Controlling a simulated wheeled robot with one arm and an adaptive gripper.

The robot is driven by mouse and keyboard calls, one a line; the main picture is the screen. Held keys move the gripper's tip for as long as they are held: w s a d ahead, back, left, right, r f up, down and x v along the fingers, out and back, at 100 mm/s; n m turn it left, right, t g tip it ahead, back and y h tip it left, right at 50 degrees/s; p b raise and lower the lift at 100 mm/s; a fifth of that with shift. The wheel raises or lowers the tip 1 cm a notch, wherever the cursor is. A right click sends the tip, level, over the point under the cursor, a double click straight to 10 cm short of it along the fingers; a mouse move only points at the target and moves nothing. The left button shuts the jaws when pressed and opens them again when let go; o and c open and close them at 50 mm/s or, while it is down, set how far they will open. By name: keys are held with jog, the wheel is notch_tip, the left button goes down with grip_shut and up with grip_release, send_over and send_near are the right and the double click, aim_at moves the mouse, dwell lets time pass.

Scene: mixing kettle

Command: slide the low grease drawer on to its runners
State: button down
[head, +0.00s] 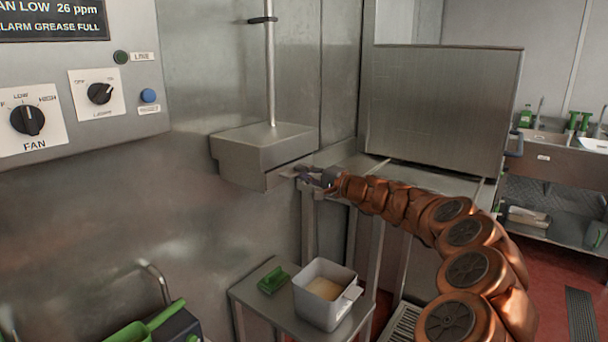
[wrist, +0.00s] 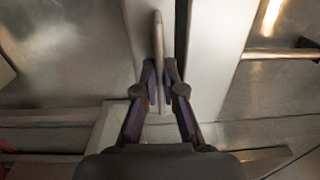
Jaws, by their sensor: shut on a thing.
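The low grease drawer (head: 285,177) shows as a narrow grey metal front low on the right side of the box-shaped metal housing (head: 262,142) on the wall. Most of the drawer is hidden by the housing, and its runners do not show. My gripper (head: 304,174) is at the drawer's front end, with the arm reaching in from the right. In the wrist view my gripper (wrist: 160,84) is shut on a thin upright handle plate (wrist: 158,45), with a finger on each side. I cannot tell how far the drawer sits in.
Below is a small metal table (head: 256,290) with a grey tub (head: 322,312) of pale contents and a green object (head: 273,281). A large metal panel (head: 440,105) stands behind my arm. The fan control panel (head: 75,85) is at upper left, a green-handled tool (head: 145,328) at lower left.

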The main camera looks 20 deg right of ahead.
jog(key=c, duration=1.2)
grip_release()
jog(key=shift+o, duration=0.2)
jog(key=o, duration=0.4)
jog(key=shift+o, duration=0.2)
jog(key=shift+s, duration=0.1)
jog(key=b+v, duration=0.1)
jog(key=v, duration=0.5)
jog(key=shift+s+d+b, duration=0.25)
jog(key=shift+s+b, duration=0.1)
